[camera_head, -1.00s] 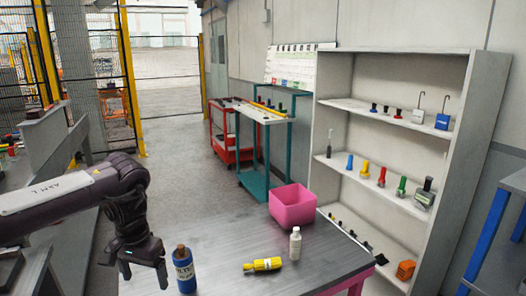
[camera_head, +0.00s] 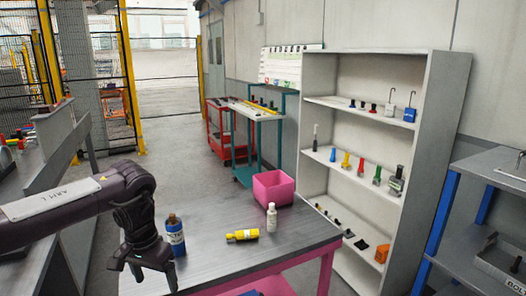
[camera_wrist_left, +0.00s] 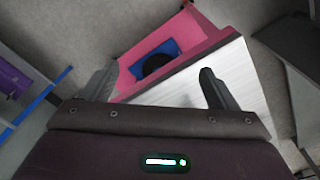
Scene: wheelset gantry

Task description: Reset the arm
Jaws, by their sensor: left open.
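My left gripper (camera_head: 154,276) hangs from the dark arm that comes in from the left in the head view. It is open and empty, pointing down beside the near left part of the grey-topped table (camera_head: 204,208). A blue bottle (camera_head: 176,242) with a brown cap stands upright just to the right of it, apart from the fingers as far as I can see. In the left wrist view the two fingers (camera_wrist_left: 157,88) are spread, with the table edge and its pink frame beyond them. My right gripper is not in view.
A white shelf (camera_head: 436,125) with small tools stands at right. Red and teal carts (camera_head: 281,130) are farther back. Grey floor (camera_head: 170,135) lies clear behind the table.

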